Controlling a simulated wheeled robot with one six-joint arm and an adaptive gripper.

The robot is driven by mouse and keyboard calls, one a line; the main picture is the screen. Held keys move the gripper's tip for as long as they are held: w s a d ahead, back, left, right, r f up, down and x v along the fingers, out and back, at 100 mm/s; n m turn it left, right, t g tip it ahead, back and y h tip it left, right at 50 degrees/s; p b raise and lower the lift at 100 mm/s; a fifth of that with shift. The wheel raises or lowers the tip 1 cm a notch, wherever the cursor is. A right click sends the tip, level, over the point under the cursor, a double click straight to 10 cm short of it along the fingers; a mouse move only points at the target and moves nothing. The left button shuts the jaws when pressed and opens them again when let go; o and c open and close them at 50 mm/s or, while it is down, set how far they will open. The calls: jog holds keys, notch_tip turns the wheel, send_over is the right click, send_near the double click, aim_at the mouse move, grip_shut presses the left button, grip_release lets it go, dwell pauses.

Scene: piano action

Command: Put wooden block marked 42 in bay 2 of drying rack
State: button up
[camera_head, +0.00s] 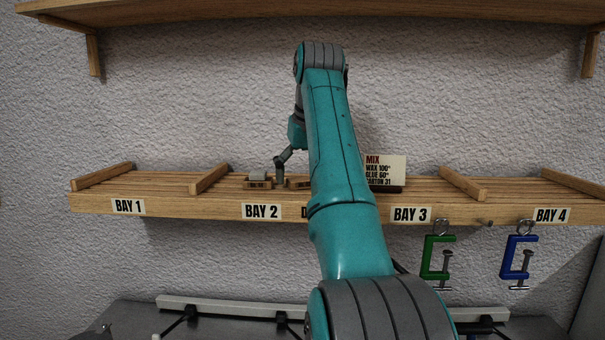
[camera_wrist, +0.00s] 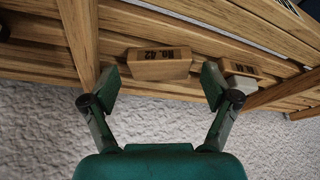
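The wooden block marked 42 (camera_wrist: 160,66) lies on the slats of the drying rack (camera_head: 175,203), near the rack's front edge. In the head view a block partly hidden by my arm (camera_head: 298,183), above the bay 2 label (camera_head: 262,211), appears to be the same one. My gripper (camera_wrist: 160,84) is open, with a finger toward each end of the block and visible gaps on both sides. In the head view my gripper (camera_head: 281,166) is low over bay 2, mostly hidden by my arm.
A second marked block (camera_wrist: 238,68) with a pale grey piece at it lies beside the right finger. Wooden dividers (camera_head: 210,178) separate the bays. A sign card (camera_head: 385,170) stands right of my arm. Green (camera_head: 436,257) and blue clamps (camera_head: 518,257) hang below. A shelf (camera_head: 200,12) is above.

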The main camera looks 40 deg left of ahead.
jog(key=v, duration=1.2)
jog(key=shift+a+r, duration=0.1)
dwell(0.4)
